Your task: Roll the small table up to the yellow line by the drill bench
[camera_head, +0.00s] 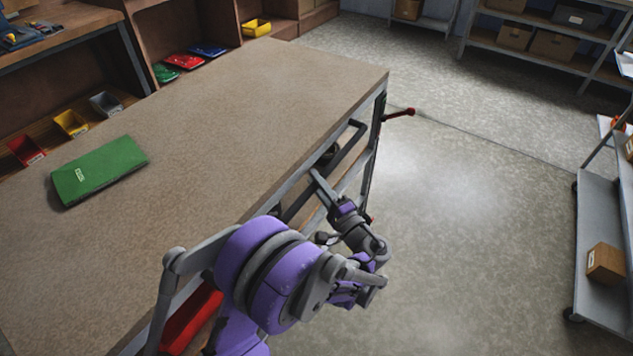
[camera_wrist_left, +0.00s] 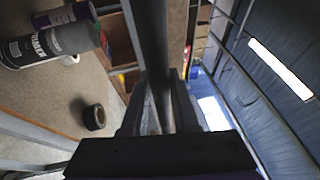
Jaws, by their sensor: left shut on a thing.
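The small table (camera_head: 230,130) fills the left and middle of the head view, with a speckled brown top on a grey metal frame. A dark handle bar (camera_head: 347,146) sticks out along its right side. My left gripper (camera_head: 318,182) is at this bar, beside the table's edge and below its top. In the left wrist view the bar (camera_wrist_left: 150,40) runs between the two fingers (camera_wrist_left: 157,105), which are shut on it. My right gripper is not in view. I see no yellow line, and I cannot tell which bench is the drill bench.
A can (camera_wrist_left: 45,47) and a black tape roll (camera_wrist_left: 94,117) show in the wrist view. A wheeled grey rack (camera_head: 598,240) with a carton (camera_head: 606,263) stands at right. Grey floor (camera_head: 470,240) between is clear. Shelves (camera_head: 540,40) stand behind.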

